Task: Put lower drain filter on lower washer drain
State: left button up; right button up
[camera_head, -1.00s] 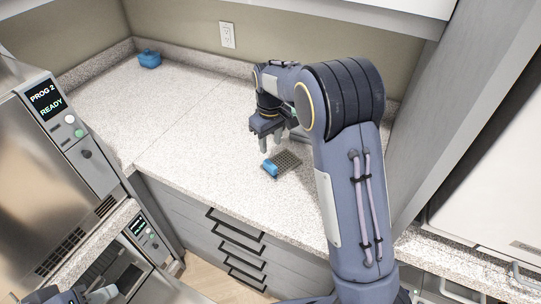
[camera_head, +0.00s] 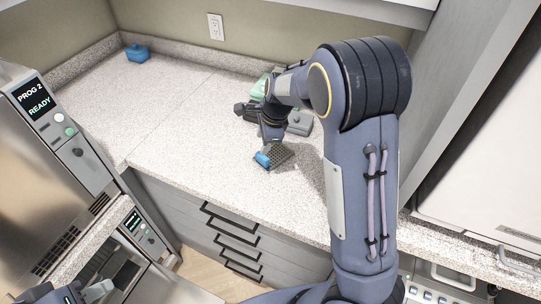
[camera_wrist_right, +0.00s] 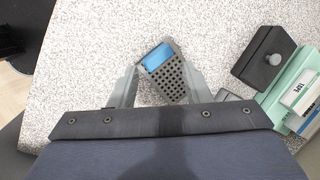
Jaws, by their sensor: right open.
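The drain filter, a dark perforated piece (camera_head: 281,155) with a blue grip, lies on the speckled counter in the head view. It also shows in the right wrist view (camera_wrist_right: 170,79), blue end away from me. My right gripper (camera_head: 270,147) is directly above it, pointing down. In the wrist view its open fingers (camera_wrist_right: 162,88) stand on either side of the filter, and a gap shows on both sides. My left gripper (camera_head: 84,293) is at the bottom left, partly cut off. The lower washer (camera_head: 144,232) stands at lower left with an open front; its drain cannot be made out.
A dark block with a grey knob (camera_wrist_right: 265,60) and a green box (camera_wrist_right: 293,85) lie right of the filter in the wrist view. A blue object (camera_head: 137,54) sits at the counter's back left corner. Drawers (camera_head: 230,235) are below; the left counter is clear.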

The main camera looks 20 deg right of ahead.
aim_at(263, 157)
jog(key=f+m, duration=0.2)
jog(key=m, duration=0.2)
jog(key=w+f+m+t, duration=0.1)
jog(key=f+m, duration=0.2)
jog(key=m, duration=0.1)
jog(key=f+m, duration=0.3)
jog(key=m, duration=0.1)
jog(key=shift+w+d+f+p, duration=0.15)
jog(key=shift+d+f+p, duration=0.05)
jog(key=shift+p, duration=0.1)
jog(key=shift+c, duration=0.3)
grip_shut()
